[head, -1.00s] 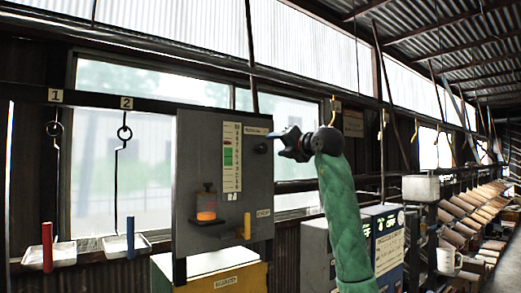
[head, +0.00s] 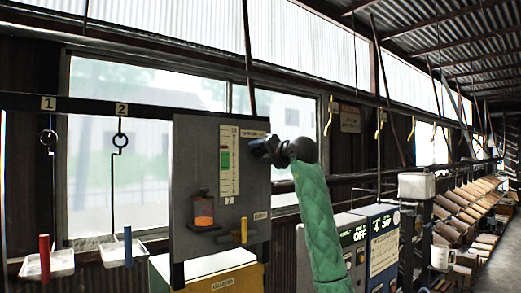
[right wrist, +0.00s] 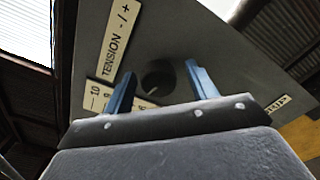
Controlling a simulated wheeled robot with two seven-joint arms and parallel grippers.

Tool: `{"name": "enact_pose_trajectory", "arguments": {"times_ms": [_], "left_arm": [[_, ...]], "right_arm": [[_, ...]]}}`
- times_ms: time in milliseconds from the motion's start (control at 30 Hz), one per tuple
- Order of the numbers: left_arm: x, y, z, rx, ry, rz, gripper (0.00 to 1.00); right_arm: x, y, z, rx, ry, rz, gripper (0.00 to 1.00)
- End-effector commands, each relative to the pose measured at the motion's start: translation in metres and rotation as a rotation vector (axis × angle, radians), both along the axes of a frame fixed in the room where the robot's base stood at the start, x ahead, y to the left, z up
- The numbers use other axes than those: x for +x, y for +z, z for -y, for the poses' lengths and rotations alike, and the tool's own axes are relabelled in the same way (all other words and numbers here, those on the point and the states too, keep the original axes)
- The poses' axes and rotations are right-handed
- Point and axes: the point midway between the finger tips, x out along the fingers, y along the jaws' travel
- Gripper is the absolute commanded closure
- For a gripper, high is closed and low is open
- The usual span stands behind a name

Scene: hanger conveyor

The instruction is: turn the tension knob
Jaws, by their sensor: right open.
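The tension knob (right wrist: 157,79) is a dark round knob with a pale pointer mark, on the grey panel (head: 185,155). A label reading "TENSION - / +" (right wrist: 112,35) is beside it in the right wrist view. My right gripper (right wrist: 159,70) is open, with one blue finger on each side of the knob; I cannot tell whether they touch it. In the head view my right gripper (head: 259,148) is at the panel's upper right and hides the knob. A white scale (head: 229,161) with a green band is left of it. My left gripper is not in view.
On the panel's lower part are an orange-lit jar (head: 203,211) on a small shelf and a yellow handle (head: 244,231). Hooks and white trays (head: 60,263) are at the left. Control boxes (head: 381,240) stand right of the panel, close to my right arm.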

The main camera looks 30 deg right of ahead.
Motion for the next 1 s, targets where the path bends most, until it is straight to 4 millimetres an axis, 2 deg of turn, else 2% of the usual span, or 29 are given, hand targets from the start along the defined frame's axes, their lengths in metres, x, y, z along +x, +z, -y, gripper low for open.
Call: {"name": "enact_pose_trajectory", "arguments": {"times_ms": [333,367,567,867,1000], "left_arm": [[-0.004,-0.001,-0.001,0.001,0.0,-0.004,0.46],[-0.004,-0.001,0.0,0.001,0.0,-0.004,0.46],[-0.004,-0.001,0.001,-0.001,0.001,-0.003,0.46],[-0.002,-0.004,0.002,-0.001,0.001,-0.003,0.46],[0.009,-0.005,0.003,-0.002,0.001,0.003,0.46]], "right_arm": [[0.003,0.0,0.0,0.0,0.0,0.0,0.43],[0.003,0.0,0.0,0.0,0.0,0.0,0.46],[0.002,0.0,0.0,0.0,0.0,0.0,0.86],[0.002,-0.002,0.0,-0.022,-0.001,0.0,0.87],[0.002,-0.003,0.001,-0.075,-0.003,0.006,0.87]]}}
